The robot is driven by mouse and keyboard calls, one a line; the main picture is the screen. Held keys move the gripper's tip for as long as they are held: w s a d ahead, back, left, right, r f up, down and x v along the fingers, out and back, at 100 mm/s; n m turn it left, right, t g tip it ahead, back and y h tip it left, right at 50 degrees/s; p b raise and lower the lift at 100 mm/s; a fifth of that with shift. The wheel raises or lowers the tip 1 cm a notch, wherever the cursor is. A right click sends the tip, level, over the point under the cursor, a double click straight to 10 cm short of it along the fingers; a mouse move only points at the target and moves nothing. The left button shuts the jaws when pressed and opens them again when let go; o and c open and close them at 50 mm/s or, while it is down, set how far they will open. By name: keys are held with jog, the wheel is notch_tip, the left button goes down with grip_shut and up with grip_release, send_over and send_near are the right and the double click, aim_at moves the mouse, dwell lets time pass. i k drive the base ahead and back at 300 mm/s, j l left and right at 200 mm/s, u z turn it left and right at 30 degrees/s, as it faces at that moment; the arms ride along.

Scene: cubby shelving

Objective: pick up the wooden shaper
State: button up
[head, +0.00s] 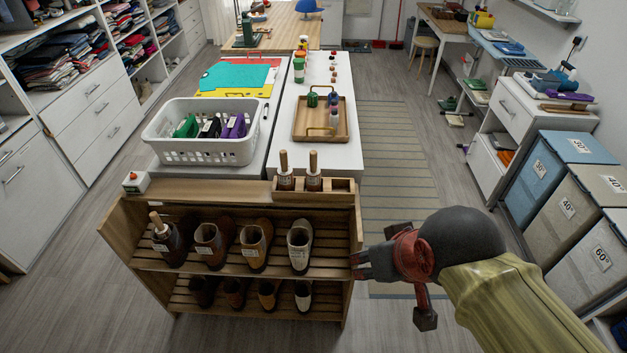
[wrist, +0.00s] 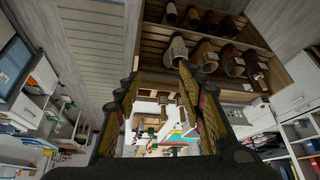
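Several wooden shapers have upright round handles. Two stand side by side in the holder on top of the shoe rack, the left one (head: 284,161) and the right one (head: 313,161). Another wooden handle (head: 156,220) sticks up from the leftmost boot on the rack's upper shelf. Which one the task means I cannot tell. My gripper (head: 359,263) is just right of the rack's right side panel, below its top, and apart from the shapers. In the wrist view my gripper (wrist: 160,78) has its fingers spread with nothing between them.
The wooden shoe rack (head: 118,236) holds boots and shoes on two shelves. Behind it, tables carry a white basket (head: 210,158) and a wooden tray (head: 347,128). Lidded bins (head: 590,205) stand at right.

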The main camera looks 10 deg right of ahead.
aim_at(312, 174)
jog(key=i+j, duration=0.35)
jog(key=i, duration=0.15)
jog(key=i+j+z, duration=0.1)
jog(key=i+j, duration=0.25)
jog(key=i, duration=0.15)
